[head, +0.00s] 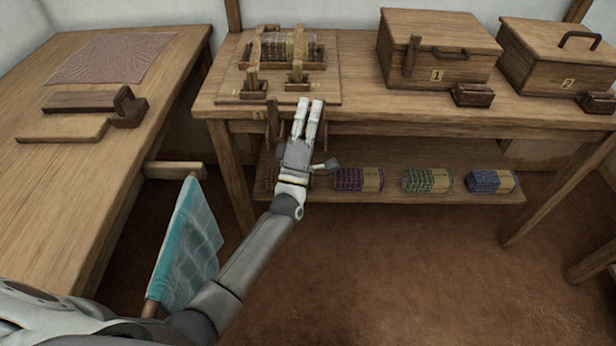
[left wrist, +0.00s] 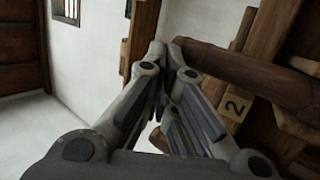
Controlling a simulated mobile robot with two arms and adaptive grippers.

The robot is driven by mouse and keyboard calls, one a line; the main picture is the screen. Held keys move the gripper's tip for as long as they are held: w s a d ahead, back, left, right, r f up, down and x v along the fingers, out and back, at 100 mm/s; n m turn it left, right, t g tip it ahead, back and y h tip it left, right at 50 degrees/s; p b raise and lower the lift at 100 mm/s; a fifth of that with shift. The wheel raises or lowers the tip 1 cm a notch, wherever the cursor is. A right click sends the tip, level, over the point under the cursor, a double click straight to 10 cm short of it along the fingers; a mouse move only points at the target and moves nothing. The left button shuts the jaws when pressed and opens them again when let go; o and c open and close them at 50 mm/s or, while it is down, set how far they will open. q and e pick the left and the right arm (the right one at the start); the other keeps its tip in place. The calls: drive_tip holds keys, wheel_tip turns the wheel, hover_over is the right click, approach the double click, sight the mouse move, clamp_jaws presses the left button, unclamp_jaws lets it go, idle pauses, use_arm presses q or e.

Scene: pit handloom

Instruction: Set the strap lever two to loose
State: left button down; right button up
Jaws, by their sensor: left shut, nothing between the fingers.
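My left gripper (head: 310,106) is shut and empty, in front of the near edge of the table with the wooden frame board. It also shows in the left wrist view (left wrist: 165,75), fingers together. In that view a dark round wooden bar (left wrist: 262,72), which looks like strap lever two, runs from beside the fingertips to the right, above a yellow label 2 (left wrist: 233,106). I cannot tell whether the fingers touch it. In the head view a wooden lever (head: 272,118) by label 1 hangs at the table edge; my gripper mostly hides lever two.
The table (head: 350,112) carries a board (head: 330,85) with upright pegs, plus box 1 (head: 437,55) and box 2 (head: 560,65). Folded cloth bundles (head: 428,180) lie on the shelf below. A teal cloth (head: 190,245) hangs by the left table (head: 60,180). The floor ahead is clear.

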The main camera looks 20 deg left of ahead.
use_arm(q)
drive_tip(key=shift+w+a, duration=0.1)
drive_tip(key=shift+w, duration=0.05)
use_arm(e)
drive_tip(key=shift+w+r, duration=0.1)
drive_tip(key=shift+r, duration=0.2)
use_arm(q)
drive_tip(key=shift+r, duration=0.1)
wheel_tip(320, 180, up, 10)
idle(0.6)
